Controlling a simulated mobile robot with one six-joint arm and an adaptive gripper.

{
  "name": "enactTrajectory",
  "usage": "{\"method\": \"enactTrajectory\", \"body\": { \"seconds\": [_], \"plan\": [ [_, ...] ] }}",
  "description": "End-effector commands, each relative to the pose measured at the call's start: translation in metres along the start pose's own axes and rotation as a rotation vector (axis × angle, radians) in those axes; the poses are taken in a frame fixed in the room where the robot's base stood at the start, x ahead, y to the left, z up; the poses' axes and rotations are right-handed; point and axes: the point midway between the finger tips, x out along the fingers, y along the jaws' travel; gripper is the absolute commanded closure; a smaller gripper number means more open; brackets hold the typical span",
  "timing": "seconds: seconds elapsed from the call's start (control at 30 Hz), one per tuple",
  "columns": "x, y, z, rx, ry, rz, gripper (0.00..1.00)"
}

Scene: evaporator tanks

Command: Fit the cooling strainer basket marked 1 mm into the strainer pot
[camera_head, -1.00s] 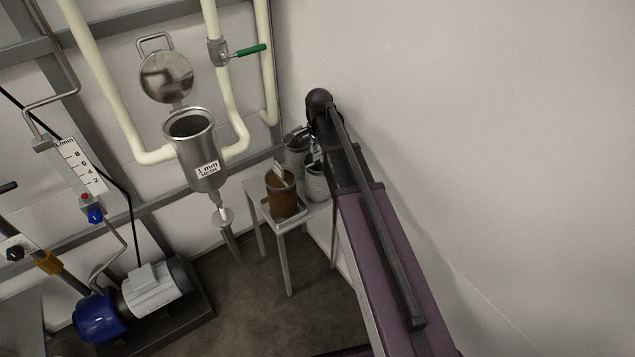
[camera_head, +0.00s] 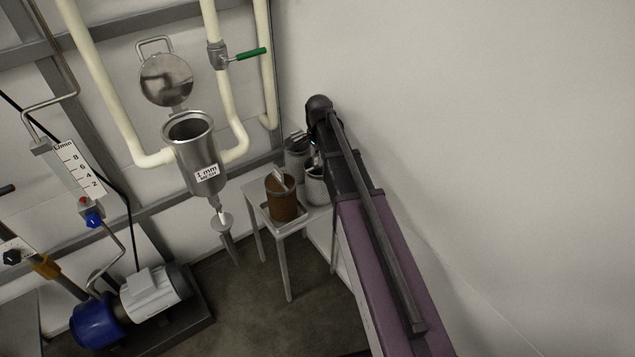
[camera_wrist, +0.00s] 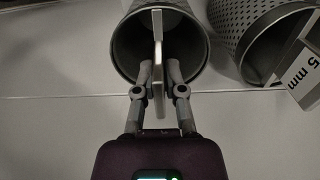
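The strainer pot (camera_head: 196,155) is a steel cup on the wall pipework, labelled 1 mm mesh. Its round lid (camera_head: 166,80) stands open above it. A grey basket (camera_head: 297,158) stands at the back of a small table, and it shows in the wrist view (camera_wrist: 122,45) with its mouth towards me. My gripper (camera_wrist: 160,74) is at this basket's mouth, with its fingers apart on either side of the flat handle (camera_wrist: 158,45). I see no firm contact. This basket's size mark is not readable. A perforated basket (camera_wrist: 232,25) beside it has a tag ending in "5 mm".
A green-handled valve (camera_head: 238,57) and pipes are near the pot. A blue and grey pump (camera_head: 150,290) is on the floor. A bare wall runs close beside my arm.

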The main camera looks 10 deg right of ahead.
Motion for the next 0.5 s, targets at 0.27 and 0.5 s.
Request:
{"method": "enactTrajectory", "body": {
  "seconds": [0.27,0.5],
  "plan": [
    [0.0000,0.0003,0.0002,0.000,0.000,0.001,1.00],
    [-0.0015,0.0001,0.0002,0.000,0.000,0.001,1.00]
  ]
}}
